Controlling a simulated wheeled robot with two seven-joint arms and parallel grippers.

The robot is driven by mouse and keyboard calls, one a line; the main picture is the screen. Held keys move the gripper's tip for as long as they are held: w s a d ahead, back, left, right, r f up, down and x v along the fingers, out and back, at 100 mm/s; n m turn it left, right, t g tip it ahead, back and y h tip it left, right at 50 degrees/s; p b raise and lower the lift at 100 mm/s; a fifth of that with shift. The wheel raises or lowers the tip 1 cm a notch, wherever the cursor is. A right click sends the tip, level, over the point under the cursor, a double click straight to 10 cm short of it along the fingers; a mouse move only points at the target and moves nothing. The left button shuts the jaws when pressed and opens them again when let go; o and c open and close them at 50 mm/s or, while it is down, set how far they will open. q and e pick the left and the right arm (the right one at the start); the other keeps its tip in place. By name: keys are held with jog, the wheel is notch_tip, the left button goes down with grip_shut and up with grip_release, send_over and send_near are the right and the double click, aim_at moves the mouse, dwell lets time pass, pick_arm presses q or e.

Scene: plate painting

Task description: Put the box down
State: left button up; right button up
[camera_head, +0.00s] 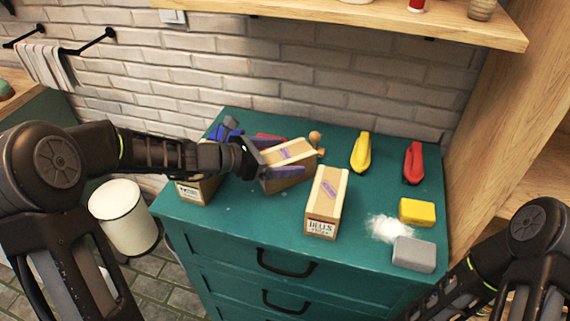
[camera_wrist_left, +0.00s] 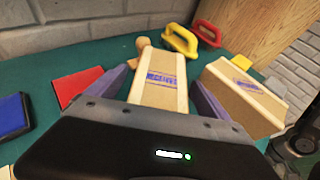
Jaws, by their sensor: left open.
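A tan box (camera_head: 291,158) with a purple label stands on the green cabinet top (camera_head: 258,222). My left gripper (camera_head: 275,159) is open around this box, one finger on each side; the wrist view shows the box (camera_wrist_left: 158,83) between the two fingers of the left gripper (camera_wrist_left: 160,85). Whether the fingers touch it I cannot tell. A second, similar box (camera_head: 327,202) stands to the right of it, and also shows in the wrist view (camera_wrist_left: 240,95). A third box (camera_head: 192,190) is at the left, partly hidden under my left arm. My right gripper is out of view.
A yellow handled tool (camera_head: 361,152), a red one (camera_head: 413,162), a yellow sponge (camera_head: 417,211), a grey block (camera_head: 413,254) and white powder (camera_head: 386,228) occupy the right side. A blue item (camera_head: 226,131) lies behind my left arm. A wooden shelf (camera_head: 400,22) hangs above.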

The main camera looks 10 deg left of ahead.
pick_arm(q)
jog(key=shift+w+d+f, duration=0.2)
jog(key=shift+w+d, duration=0.05)
jog(key=shift+d, duration=0.05)
dwell(0.4)
jog(key=shift+r, duration=0.1)
grip_shut()
dwell(0.7)
jog(key=shift+r, duration=0.1)
notch_tip(320, 180, up, 10)
jog(key=shift+f+p, duration=0.1)
jog(key=shift+p, duration=0.4)
dwell(0.5)
